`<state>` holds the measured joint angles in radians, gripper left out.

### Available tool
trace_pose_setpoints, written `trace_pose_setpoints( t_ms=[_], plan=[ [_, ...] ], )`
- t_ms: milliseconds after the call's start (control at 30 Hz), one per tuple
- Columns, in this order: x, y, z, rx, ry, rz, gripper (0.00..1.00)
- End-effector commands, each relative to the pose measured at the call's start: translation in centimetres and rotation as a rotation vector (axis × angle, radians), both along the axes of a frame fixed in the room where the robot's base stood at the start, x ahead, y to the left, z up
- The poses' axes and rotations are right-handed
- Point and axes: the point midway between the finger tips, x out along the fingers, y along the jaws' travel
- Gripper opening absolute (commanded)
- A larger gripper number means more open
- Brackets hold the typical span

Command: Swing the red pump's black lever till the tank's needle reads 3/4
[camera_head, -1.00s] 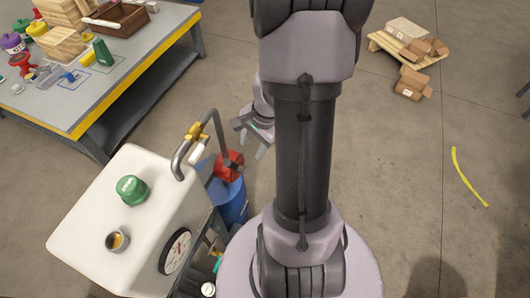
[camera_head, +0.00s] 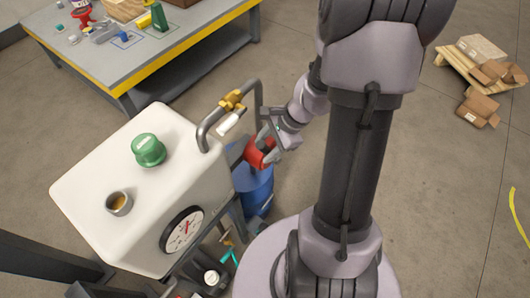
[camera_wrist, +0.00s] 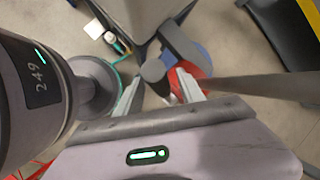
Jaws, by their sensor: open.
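The red pump (camera_head: 259,153) sits on top of a blue drum (camera_head: 257,193), right of the white tank (camera_head: 120,165). The tank's round gauge (camera_head: 182,231) faces the front right; its needle is too small to read surely. My gripper (camera_head: 274,138) is open, close beside the pump's upper right. In the wrist view the open fingers (camera_wrist: 160,92) have a dark rounded bar end (camera_wrist: 153,70), perhaps the black lever, in front of and between them. The red pump shows by the right finger (camera_wrist: 184,82). I cannot tell whether the fingers touch the bar.
A grey pipe with a brass valve (camera_head: 232,100) and white handle arches up from the tank close to my gripper. A green cap (camera_head: 148,150) and an open filler neck (camera_head: 119,203) are on the tank. A workbench (camera_head: 130,60) stands behind. Boxes on a pallet (camera_head: 480,65) lie far right.

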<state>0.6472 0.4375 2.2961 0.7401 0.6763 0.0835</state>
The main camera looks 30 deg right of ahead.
Motion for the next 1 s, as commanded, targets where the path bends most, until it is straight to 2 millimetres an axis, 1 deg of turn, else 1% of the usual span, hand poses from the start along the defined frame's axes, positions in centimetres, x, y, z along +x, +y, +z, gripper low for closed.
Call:
trace_pose_setpoints(
  t_ms=[33, 100, 333, 367, 500, 600, 1000],
  plan=[
    [0.09, 0.15, -0.51, 0.0, 0.001, 0.0, 0.46],
    [0.16, 0.23, -0.67, 0.0, 0.001, 0.0, 0.46],
    [0.21, 0.25, -0.62, -0.001, 0.0, 0.0, 0.46],
    [0.21, 0.25, -0.62, -0.001, 0.0, 0.0, 0.44],
    [0.2, 0.25, -0.62, -0.001, 0.0, 0.0, 0.16],
    [0.2, 0.24, -0.63, -0.001, 0.0, 0.0, 0.0],
    [0.2, 0.24, -0.63, -0.001, 0.0, 0.0, 0.0]
  ],
)
